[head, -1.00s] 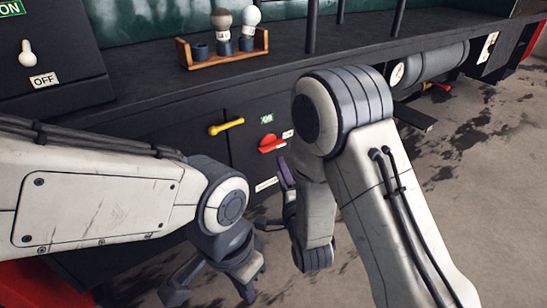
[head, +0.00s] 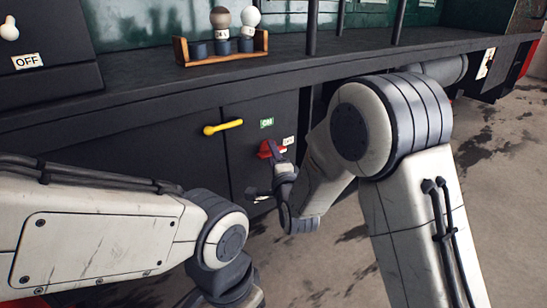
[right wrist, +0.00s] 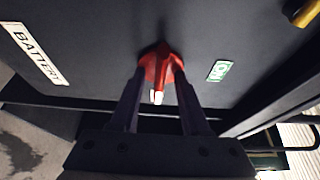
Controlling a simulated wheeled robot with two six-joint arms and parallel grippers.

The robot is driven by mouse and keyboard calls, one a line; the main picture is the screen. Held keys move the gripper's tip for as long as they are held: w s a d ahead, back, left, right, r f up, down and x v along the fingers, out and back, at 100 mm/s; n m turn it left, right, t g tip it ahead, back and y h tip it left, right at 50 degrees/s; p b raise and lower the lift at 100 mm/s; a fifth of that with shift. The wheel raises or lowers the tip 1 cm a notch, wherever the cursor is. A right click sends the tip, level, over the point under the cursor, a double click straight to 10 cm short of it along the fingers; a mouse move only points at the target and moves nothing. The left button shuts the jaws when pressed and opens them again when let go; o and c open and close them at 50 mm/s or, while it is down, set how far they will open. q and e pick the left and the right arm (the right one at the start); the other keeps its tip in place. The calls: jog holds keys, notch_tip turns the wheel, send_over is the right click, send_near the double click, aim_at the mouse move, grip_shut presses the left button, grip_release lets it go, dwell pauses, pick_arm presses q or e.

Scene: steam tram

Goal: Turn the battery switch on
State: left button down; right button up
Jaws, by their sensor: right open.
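The red battery switch (head: 265,149) is on the dark cabinet front in the head view, with a green ON label (head: 267,123) above it and a white OFF label (head: 288,140) to its right. My right gripper (head: 272,172) is right at the switch and partly covers it. In the right wrist view the red switch (right wrist: 160,62) shows between the tips of my open right gripper (right wrist: 158,76), with its white-marked end towards me. I cannot tell whether the fingers touch it. My left gripper (head: 228,293) is at the bottom edge, its fingertips cut off.
A yellow handle (head: 222,127) sits left of the switch. A wooden rack (head: 222,60) with bulbs stands on the ledge above. A BATTERY label (right wrist: 36,52) shows in the right wrist view. Dark posts rise from the ledge. Floor to the right is clear.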

jog(key=shift+c, duration=0.3)
grip_shut()
jog(key=shift+w+d+f+n+t+y+b, duration=0.15)
jog(key=shift+n+y+b, duration=1.4)
jog(key=shift+n+b, duration=1.7)
jog(key=shift+d+f+n+t+y+b, duration=0.15)
jog(key=shift+n+y+b, duration=1.75)
jog(key=shift+n, duration=2.3)
jog(key=shift+w+f+n+y+b, duration=0.15)
jog(key=shift+n+y+b, duration=1)
jog(key=shift+n+b, duration=2.3)
jog(key=shift+n+p, duration=0.3)
jog(key=shift+n, duration=0.2)
